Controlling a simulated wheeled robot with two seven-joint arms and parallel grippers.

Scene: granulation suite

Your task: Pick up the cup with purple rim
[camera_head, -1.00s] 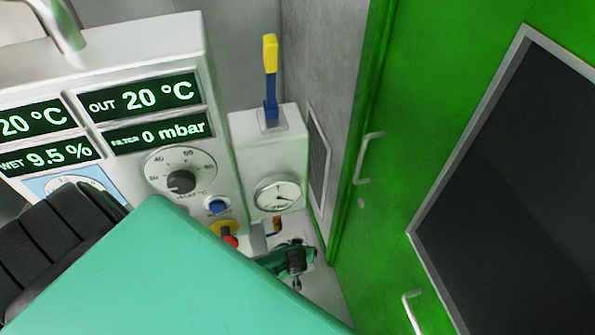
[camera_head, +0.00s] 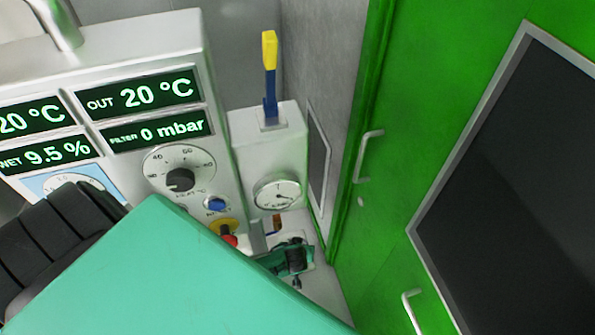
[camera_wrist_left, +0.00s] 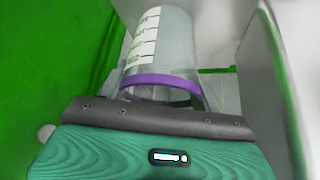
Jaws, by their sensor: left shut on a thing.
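The cup with purple rim (camera_wrist_left: 172,42) fills the upper middle of the left wrist view. It is clear to greyish, with white graduation marks on its side. Its purple rim is the end nearest my wrist. My left gripper (camera_wrist_left: 162,92) is shut on the cup at the rim end, with pale, see-through fingers beside it. In the head view, a small green and black part low in the middle looks like my left gripper, but the cup cannot be made out there. My large green arm link hides much of that area. My right gripper is not in view.
A white control panel (camera_head: 188,100) with displays and a dial stands at the left. Beside it is a grey box (camera_head: 248,155) with a gauge and a yellow-tipped lever (camera_head: 269,52). A green door (camera_head: 400,120) with handles closes off the right. Room between them is narrow.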

